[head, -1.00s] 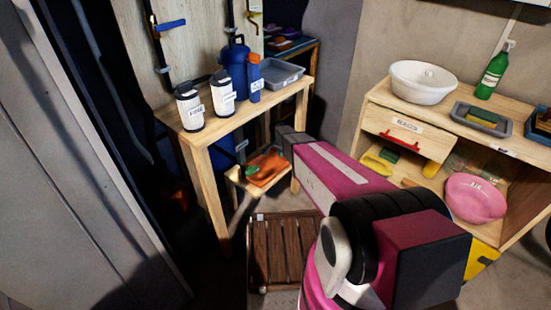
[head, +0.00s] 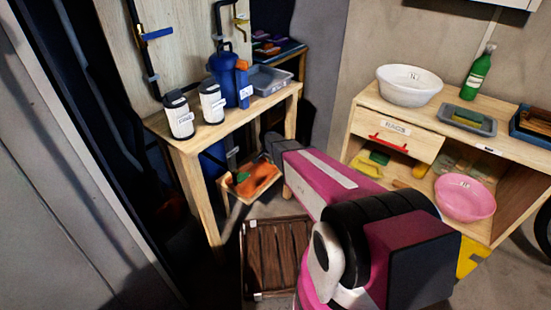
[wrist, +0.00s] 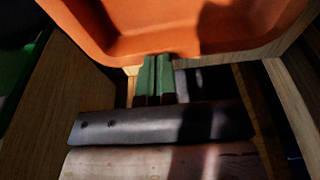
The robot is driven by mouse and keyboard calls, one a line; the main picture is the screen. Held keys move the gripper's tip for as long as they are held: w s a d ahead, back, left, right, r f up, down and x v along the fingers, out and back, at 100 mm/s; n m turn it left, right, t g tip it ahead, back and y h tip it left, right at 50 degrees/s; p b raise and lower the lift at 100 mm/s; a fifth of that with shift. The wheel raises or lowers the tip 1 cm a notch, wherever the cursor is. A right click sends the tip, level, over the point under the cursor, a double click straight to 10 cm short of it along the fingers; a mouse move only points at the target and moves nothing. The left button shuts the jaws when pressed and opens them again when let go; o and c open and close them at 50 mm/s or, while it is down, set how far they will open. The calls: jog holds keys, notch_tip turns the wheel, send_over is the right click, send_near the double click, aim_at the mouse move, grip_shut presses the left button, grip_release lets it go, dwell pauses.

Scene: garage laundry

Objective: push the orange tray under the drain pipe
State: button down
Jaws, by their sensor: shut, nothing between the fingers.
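The orange tray (head: 264,172) lies on a low wooden stand beneath the workbench in the head view. In the wrist view the orange tray (wrist: 200,45) fills the top, its near wall facing me. My gripper (wrist: 155,62) has green fingers, shut together and empty, with the tips at the tray's near wall; I cannot tell whether they touch. A small green patch shows over the tray in the head view. Dark pipes (head: 219,45) run down the panel behind the bench; I cannot tell which is the drain pipe, and its lower end is not clear.
The workbench (head: 235,122) carries two white canisters (head: 180,115), a blue bottle and a grey tray (head: 270,80). Its legs flank the low stand. A brown slatted crate (head: 275,255) lies on the floor in front. A wooden cabinet (head: 385,125) stands at right.

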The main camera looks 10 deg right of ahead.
aim_at(264, 174)
jog(key=s+a, duration=0.3)
jog(key=s+a+f, duration=0.1)
jog(key=s+a, duration=0.1)
jog(key=shift+s+a, duration=0.15)
jog(key=shift+r, duration=0.9)
notch_tip(264, 174, up, 10)
jog(key=s+a, duration=0.1)
jog(key=s+d+r+n, duration=0.4)
jog(key=s+d, duration=0.3)
jog(key=s, duration=0.4)
jog(key=s+d+r+n+g+y, duration=0.1)
jog(key=s+d+r+n, duration=0.4)
jog(key=s, duration=0.5)
jog(key=d+r, duration=0.1)
jog(key=d, duration=0.1)
jog(key=shift+s+d+r, duration=0.3)
jog(key=shift+s+r, duration=0.05)
jog(key=c, duration=1.8)
grip_release()
